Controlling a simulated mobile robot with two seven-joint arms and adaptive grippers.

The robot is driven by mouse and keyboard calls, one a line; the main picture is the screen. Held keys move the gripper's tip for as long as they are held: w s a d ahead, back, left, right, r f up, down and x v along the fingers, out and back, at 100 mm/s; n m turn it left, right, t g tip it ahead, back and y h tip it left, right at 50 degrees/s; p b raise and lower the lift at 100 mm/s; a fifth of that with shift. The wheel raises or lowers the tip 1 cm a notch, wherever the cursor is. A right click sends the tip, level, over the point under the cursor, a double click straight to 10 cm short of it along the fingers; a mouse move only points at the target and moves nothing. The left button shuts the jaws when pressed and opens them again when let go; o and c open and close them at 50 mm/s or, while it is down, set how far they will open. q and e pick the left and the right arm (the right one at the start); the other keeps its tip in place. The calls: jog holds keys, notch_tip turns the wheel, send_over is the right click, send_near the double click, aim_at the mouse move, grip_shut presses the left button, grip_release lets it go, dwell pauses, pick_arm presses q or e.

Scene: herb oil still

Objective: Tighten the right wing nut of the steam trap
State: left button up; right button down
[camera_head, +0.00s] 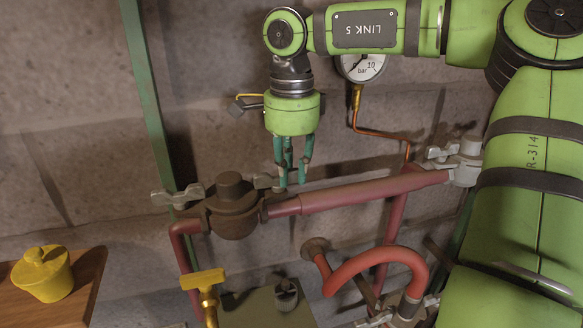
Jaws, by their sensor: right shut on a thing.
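The steam trap (232,208) is a dark brown round body with a cap, in the pipe run left of centre. Its left wing nut (178,197) is grey and stands clear of my gripper. Its right wing nut (265,181) is grey and partly hidden by my fingers. My right gripper (291,180) comes down from above, fingers pointing down, and is shut on the right wing nut. The exact finger contact is partly hidden. My left gripper is not in view.
A red pipe (375,191) runs right from the trap to another grey wing-nut fitting (465,160). A pressure gauge (362,66) with a copper line is behind my arm. A yellow pot (42,273) stands on a wooden shelf (88,272). A yellow valve handle (203,279) is below the trap.

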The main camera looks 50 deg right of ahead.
aim_at(292, 171)
jog(key=shift+s+f, duration=0.1)
jog(key=c, duration=1.1)
grip_release()
notch_tip(292, 171, up, 8)
jog(key=shift+f, duration=0.2)
